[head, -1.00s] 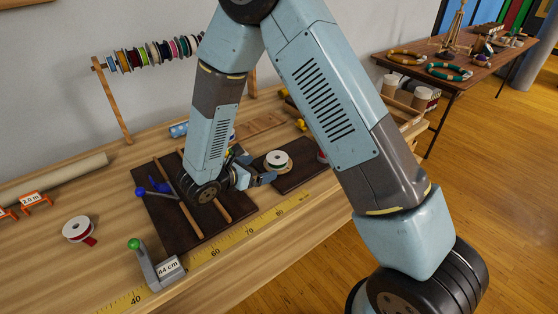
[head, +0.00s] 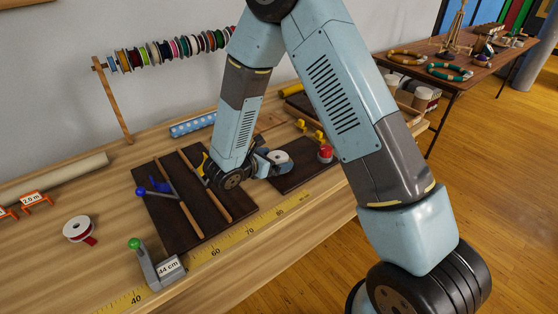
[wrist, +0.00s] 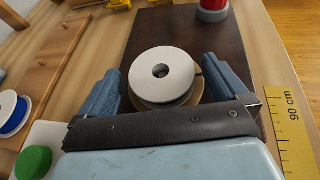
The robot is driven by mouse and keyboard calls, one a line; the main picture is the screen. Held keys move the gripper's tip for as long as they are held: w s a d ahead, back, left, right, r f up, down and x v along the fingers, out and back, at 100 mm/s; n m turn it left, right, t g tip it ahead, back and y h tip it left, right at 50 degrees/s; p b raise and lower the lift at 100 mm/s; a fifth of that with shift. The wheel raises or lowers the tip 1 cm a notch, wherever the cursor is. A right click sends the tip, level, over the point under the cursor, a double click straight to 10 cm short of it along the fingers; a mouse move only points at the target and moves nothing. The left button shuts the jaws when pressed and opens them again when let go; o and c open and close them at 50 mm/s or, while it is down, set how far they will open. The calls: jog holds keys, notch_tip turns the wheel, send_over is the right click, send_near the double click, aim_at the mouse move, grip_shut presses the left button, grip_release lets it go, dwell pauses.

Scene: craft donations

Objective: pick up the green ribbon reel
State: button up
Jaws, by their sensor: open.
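A ribbon reel with a white top flange (wrist: 176,63) stands on a dark board (wrist: 215,45) in the wrist view. Only a thin band of its ribbon shows, and its colour is hard to tell. My gripper (wrist: 161,75) is open, with one blue finger on each side of the reel; I cannot tell whether they touch it. In the head view the reel (head: 280,157) is partly hidden by my gripper (head: 268,163), which is low over the board.
A red-topped object (head: 325,153) stands beyond the reel. A yellow measuring tape (head: 235,241) runs along the table's front. A red ribbon reel (head: 78,228) lies at left, near a grey stop marked 44 cm (head: 157,272). A rack of spools (head: 165,50) stands behind.

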aim_at(274, 159)
jog(key=c, duration=1.1)
jog(key=shift+r, duration=0.5)
notch_tip(274, 159, up, 2)
jog(key=shift+r, duration=0.15)
jog(key=s+r, duration=0.3)
jog(key=s, duration=0.1)
jog(key=s+a+r, duration=0.1)
jog(key=s+r, duration=0.2)
jog(key=s, duration=0.2)
jog(key=s+a+r, duration=0.1)
jog(key=s+r, duration=0.2)
jog(key=s, duration=0.2)
jog(key=shift+a+r, duration=0.15)
jog(key=shift+r, duration=0.2)
